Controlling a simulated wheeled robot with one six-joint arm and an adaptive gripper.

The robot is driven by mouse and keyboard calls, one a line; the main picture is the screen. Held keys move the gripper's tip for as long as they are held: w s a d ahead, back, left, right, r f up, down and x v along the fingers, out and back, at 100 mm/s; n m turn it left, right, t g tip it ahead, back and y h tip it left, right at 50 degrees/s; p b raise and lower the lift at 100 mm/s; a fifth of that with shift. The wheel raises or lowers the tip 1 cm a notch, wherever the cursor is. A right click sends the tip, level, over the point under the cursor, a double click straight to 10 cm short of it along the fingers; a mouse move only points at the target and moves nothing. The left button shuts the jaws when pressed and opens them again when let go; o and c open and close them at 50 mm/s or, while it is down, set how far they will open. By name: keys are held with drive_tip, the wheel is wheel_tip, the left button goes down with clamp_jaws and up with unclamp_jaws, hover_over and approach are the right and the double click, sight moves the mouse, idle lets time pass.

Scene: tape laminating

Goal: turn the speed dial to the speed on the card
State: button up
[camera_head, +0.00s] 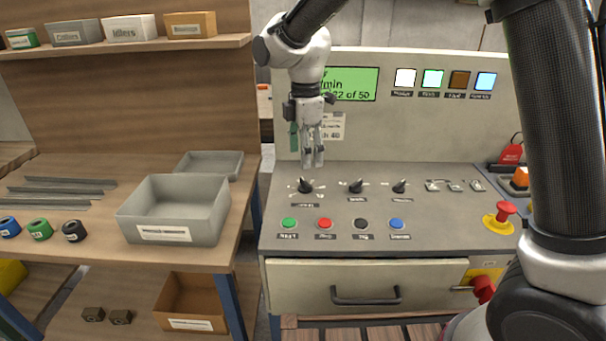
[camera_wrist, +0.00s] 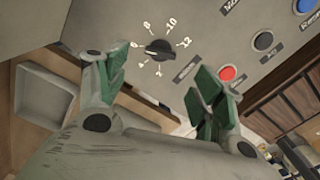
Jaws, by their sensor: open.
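The speed dial (camera_head: 305,187) is a black knob at the left of a row of three on the grey console top. In the wrist view the dial (camera_wrist: 158,49) has a ring of numbers from 2 to 12, and its pointer appears to sit near 6. My gripper (camera_head: 314,164) hangs just above and slightly right of the dial. In the wrist view its green-padded fingers (camera_wrist: 160,82) are apart with nothing between them. The card (camera_head: 332,126) is on the back panel, partly hidden by my gripper; its lower line seems to end in 40.
Two more knobs (camera_head: 356,186) (camera_head: 400,187) stand to the right. Green (camera_head: 289,223), red (camera_head: 325,223), black and blue buttons line the front. A red emergency stop (camera_head: 505,209) is at the right. A lit green display (camera_head: 352,84) is partly covered by my arm.

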sight(305, 182)
drive_tip(key=shift+f+n, duration=0.1)
drive_tip(key=shift+n, duration=0.3)
drive_tip(key=shift+f, duration=0.35)
wheel_tip(305, 182, down, 7)
drive_tip(key=shift+r, duration=0.1)
drive_tip(key=c, duration=1)
